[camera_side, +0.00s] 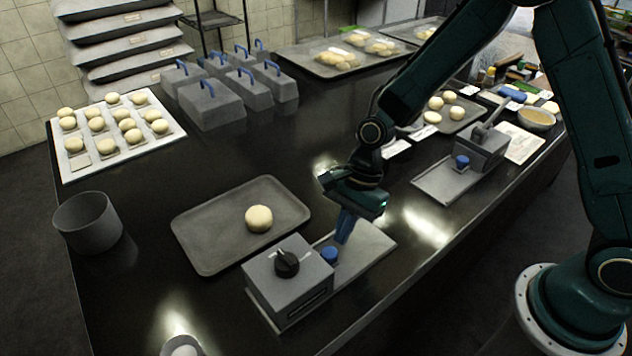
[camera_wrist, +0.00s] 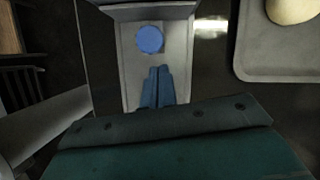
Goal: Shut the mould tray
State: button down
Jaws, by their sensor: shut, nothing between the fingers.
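A grey box with a black dial (camera_side: 288,262) stands at the front of the dark worktop. A flat grey tray (camera_side: 372,243) extends from its right side, pulled out. A blue knob (camera_side: 329,255) stands on the tray close to the box. My gripper (camera_side: 344,235) is shut and empty, pointing down over the tray, on the far side of the knob from the box. In the wrist view the blue fingers (camera_wrist: 159,72) are over the tray (camera_wrist: 131,85), a little apart from the round blue knob (camera_wrist: 150,39). Whether the fingertips touch the tray cannot be told.
A baking tray (camera_side: 205,235) with one dough ball (camera_side: 259,218) lies behind the box. A similar box with a lever (camera_side: 482,148) and extended tray (camera_side: 440,187) stands to the right. A grey bowl (camera_side: 87,224), grey lidded blocks (camera_side: 210,105) and a dough board (camera_side: 72,172) are farther left.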

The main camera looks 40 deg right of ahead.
jog(key=d, duration=0.2)
jog(key=shift+w+d, duration=0.25)
jog(key=shift+d, duration=0.05)
jog(key=v, duration=1)
jog(key=shift+r, duration=0.1)
jog(key=s+d+r+n+t+h, duration=0.2)
jog(key=s+d+r+n+t, duration=0.15)
jog(key=s+r+n, duration=0.6)
jog(key=s+d+r+n+t+h, duration=0.2)
jog(key=s+d+r+n, duration=0.3)
jog(key=s, duration=0.5)
jog(key=shift+s+d+r+n+t, duration=0.25)
jog(key=shift+s+r+n+t, duration=0.15)
jog(key=shift+r+n, duration=0.25)
